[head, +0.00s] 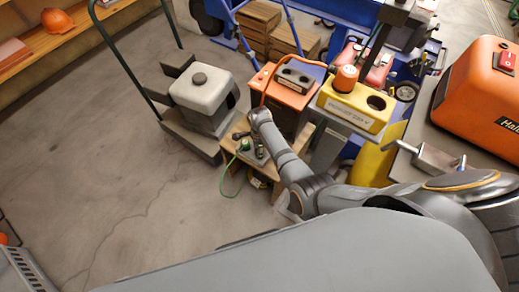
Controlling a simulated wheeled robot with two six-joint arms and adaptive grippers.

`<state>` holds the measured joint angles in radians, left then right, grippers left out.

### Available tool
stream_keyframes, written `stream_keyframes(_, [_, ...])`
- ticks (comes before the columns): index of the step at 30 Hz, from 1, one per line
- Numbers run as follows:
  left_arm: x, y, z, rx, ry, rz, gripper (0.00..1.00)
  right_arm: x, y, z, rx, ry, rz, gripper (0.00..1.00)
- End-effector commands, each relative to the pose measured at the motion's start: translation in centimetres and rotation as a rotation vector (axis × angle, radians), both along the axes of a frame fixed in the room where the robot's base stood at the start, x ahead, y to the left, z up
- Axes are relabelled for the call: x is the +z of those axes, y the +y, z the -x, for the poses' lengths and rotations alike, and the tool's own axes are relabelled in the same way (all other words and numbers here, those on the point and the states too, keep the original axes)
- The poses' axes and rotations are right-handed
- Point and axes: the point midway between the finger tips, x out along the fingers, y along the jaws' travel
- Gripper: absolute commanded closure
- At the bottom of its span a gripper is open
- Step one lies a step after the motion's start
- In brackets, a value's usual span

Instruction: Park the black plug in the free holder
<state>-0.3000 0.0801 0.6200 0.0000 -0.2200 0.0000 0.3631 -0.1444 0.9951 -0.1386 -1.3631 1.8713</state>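What looks like the black plug (239,135) is a small dark piece on a low wooden stand (229,156), beside a green plug (245,145) with a green cable. My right gripper (259,148) is over this stand, close to both pieces. It is small and partly hidden by its wrist, so I cannot tell whether it is open or holds anything. A yellow holder box (352,117) has an orange plug (346,78) in one opening and an empty dark opening (377,102) beside it. My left gripper is out of view.
An orange box (284,92) with a grey two-hole top stands behind the wooden stand. An orange cable arches between the boxes. A large orange machine (480,95) is at right. The left floor is clear.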

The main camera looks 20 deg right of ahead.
Motion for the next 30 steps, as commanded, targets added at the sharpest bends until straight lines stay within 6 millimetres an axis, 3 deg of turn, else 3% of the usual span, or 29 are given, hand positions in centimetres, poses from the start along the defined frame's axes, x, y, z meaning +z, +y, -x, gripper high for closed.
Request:
stream_keyframes(25, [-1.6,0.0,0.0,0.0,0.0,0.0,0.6,-2.2,0.0,0.0,0.0,-0.001,0.0,0.94])
stream_keyframes(26, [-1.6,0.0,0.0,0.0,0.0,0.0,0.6,-2.1,0.0,-0.1,0.0,-0.001,0.0,0.59])
stream_keyframes(30, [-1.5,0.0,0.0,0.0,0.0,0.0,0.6,-2.1,0.0,0.0,0.0,-0.001,0.0,0.4])
